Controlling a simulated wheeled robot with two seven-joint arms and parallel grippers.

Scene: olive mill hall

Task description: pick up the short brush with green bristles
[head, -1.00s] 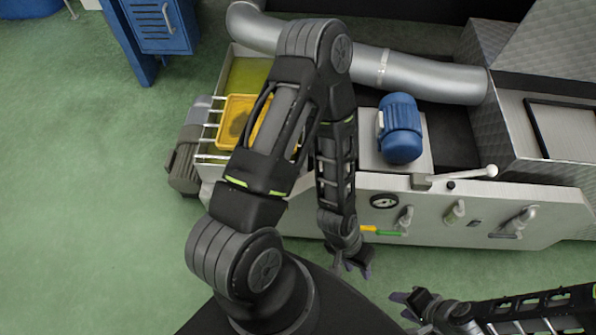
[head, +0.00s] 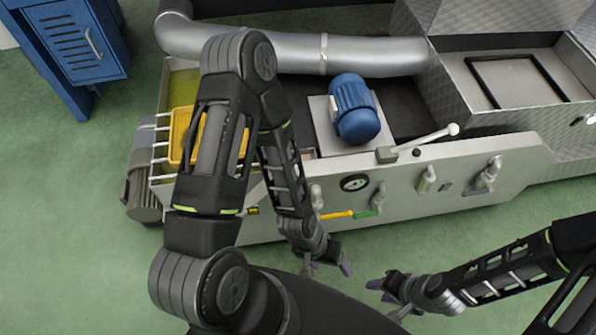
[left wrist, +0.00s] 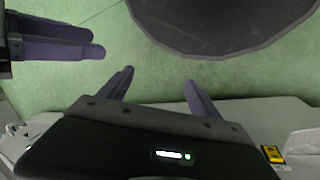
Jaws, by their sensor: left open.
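The brush (head: 337,215) has a short yellow handle on the left and green bristles (head: 366,213) on the right. It lies against the pale front panel of the machine, below the round gauge, in the head view. My left gripper (head: 328,266) is open and empty, in front of and below the brush, apart from it. In the left wrist view its two purple fingers (left wrist: 160,84) are spread over green floor, and I cannot make out the brush there. My right gripper (head: 383,292) is lower right of the brush; whether its fingers are apart is unclear.
The machine's front panel carries a gauge (head: 354,182), several taps (head: 486,177) and a lever (head: 437,138). Green floor (head: 70,210) is free at left.

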